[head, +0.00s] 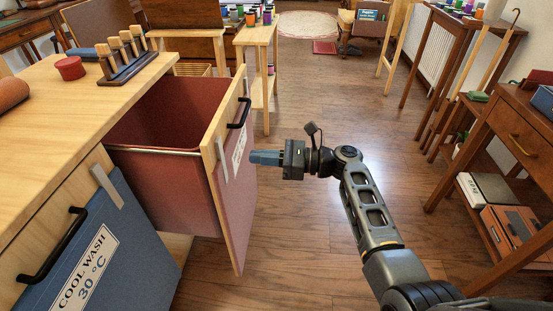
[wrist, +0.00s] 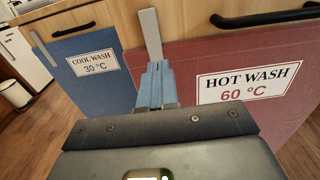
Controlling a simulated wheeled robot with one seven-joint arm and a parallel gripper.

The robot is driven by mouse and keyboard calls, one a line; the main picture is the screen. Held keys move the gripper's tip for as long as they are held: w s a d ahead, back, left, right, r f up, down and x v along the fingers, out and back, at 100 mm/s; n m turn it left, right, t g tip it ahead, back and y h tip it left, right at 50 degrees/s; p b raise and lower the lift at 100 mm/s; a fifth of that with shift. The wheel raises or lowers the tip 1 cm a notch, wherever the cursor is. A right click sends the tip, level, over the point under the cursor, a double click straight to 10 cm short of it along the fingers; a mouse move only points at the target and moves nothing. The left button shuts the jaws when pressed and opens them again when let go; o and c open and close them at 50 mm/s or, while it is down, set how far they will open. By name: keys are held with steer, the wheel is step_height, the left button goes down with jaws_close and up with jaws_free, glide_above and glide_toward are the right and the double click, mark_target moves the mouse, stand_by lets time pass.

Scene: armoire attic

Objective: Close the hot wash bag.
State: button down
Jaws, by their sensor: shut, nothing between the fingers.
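The hot wash bag is a red fabric bin (head: 160,130) pulled out of the wooden cabinet, open at the top. Its front has a wooden top strip, a black handle (head: 239,113) and a red panel (head: 232,205). In the wrist view the red panel (wrist: 225,120) carries a "HOT WASH 60 °C" label (wrist: 245,83). My gripper (head: 253,158) is in front of this panel, pointing at it, its blue fingers shut and empty. In the wrist view my gripper (wrist: 157,66) is left of the label, below a grey metal strip (wrist: 150,35). I cannot tell whether the fingertips touch the panel.
The blue cool wash bag (head: 105,240) sits closed in the cabinet beside it, with its own black handle (head: 53,245). The wooden countertop (head: 50,115) holds a rack of wooden-handled items (head: 128,60) and a red round tin (head: 70,68). Open wooden floor (head: 300,230) lies around my arm.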

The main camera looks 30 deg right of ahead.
mark_target(220, 155)
steer(key=b+x, duration=0.1)
steer(key=x, duration=0.6)
steer(key=shift+w+a, duration=0.1)
steer(key=shift+a, duration=0.05)
steer(key=shift+a, duration=0.1)
steer(key=shift+w+a, duration=0.2)
steer(key=b+x, duration=0.3)
steer(key=x, duration=0.5)
steer(key=b+x, duration=0.3)
steer(key=x, duration=0.5)
steer(key=b+x, duration=0.4)
steer(key=x, duration=0.4)
steer(key=shift+f, duration=0.25)
steer(key=shift+w+a+r, duration=0.2)
steer(key=shift+a+r, duration=0.15)
